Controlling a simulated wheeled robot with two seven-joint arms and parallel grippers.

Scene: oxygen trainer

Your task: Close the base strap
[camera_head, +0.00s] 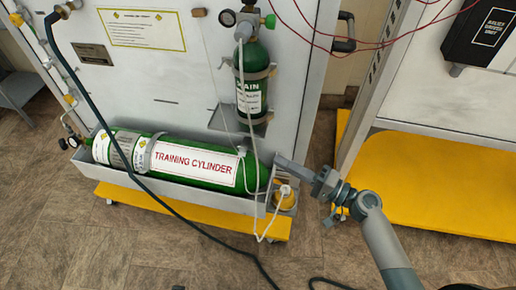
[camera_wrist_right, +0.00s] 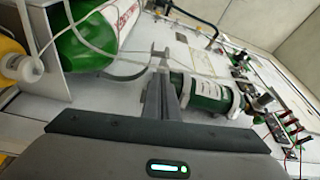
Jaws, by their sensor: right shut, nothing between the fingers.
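A large green training cylinder (camera_head: 205,170) lies in a grey tray at the foot of the white panel. Grey bands (camera_head: 140,155) wrap around its left part. A small green cylinder (camera_head: 252,85) stands upright above its right end, with a band (camera_head: 256,74) around its upper part and a grey bracket (camera_head: 224,119) at its lower left. I cannot tell which band is the base strap. My right gripper (camera_head: 279,161) is shut and empty, just right of the large cylinder's end. In the right wrist view, its fingers (camera_wrist_right: 162,88) overlap the small cylinder's base (camera_wrist_right: 176,84); a grey curved piece (camera_wrist_right: 125,76) shows beside them.
A white cord (camera_head: 257,175) hangs to a white-capped yellow fitting (camera_head: 285,195) near my right gripper. A dark hose (camera_head: 120,155) crosses the large cylinder. A yellow base (camera_head: 190,208) runs under the tray. Another yellow platform (camera_head: 430,185) stands at the right. Brown floor in front is mostly free.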

